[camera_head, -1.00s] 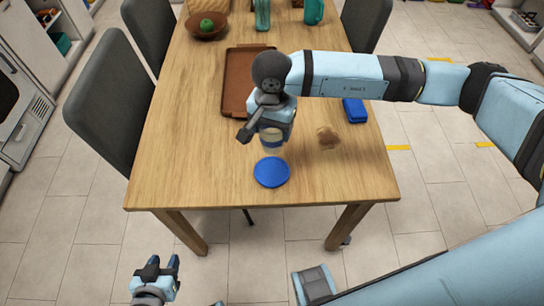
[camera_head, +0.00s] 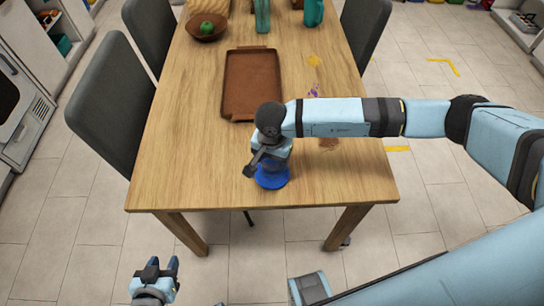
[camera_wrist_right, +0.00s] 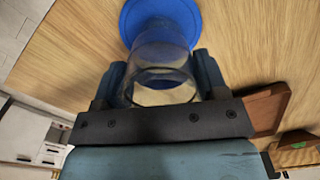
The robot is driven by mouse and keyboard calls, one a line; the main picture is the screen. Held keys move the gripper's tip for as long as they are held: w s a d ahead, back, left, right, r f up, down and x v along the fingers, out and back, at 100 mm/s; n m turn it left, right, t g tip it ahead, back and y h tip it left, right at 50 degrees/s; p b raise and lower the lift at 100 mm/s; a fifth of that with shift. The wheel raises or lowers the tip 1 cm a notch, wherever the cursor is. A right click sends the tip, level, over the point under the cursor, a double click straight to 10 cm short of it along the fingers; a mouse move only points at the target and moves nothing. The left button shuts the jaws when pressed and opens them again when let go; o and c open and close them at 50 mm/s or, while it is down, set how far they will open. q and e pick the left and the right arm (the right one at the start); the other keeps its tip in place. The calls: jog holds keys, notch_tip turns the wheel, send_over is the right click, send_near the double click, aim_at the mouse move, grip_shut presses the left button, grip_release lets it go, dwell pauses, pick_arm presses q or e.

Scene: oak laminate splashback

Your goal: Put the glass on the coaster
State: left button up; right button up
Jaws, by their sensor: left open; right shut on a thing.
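The blue round coaster (camera_head: 273,182) lies near the front edge of the table; it also shows in the right wrist view (camera_wrist_right: 133,14). My right gripper (camera_head: 270,161) is directly above it in the head view. In the right wrist view my right gripper (camera_wrist_right: 160,85) is shut on the clear glass (camera_wrist_right: 160,60). The glass's far end overlaps the coaster in that view; whether it touches cannot be told. In the head view the gripper largely hides the glass. My left gripper (camera_head: 160,265) is open and empty, in front of the table.
A brown tray (camera_head: 252,85) lies behind my right gripper. A bowl (camera_head: 207,30) with a green fruit, a green bottle (camera_head: 262,16) and a teal pitcher (camera_head: 313,13) stand farther back. The table's left front is clear. Grey chairs (camera_head: 108,100) stand at the sides.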

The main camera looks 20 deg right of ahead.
jog(key=shift+f+b, duration=0.25)
jog(key=shift+b, duration=0.05)
jog(key=o, duration=1)
jog(key=shift+r, duration=0.1)
jog(key=shift+r, duration=0.15)
jog(key=shift+r+p, duration=0.2)
jog(key=shift+p, duration=0.2)
notch_tip(320, 180, up, 12)
jog(key=b, duration=0.1)
jog(key=shift+f, duration=0.15)
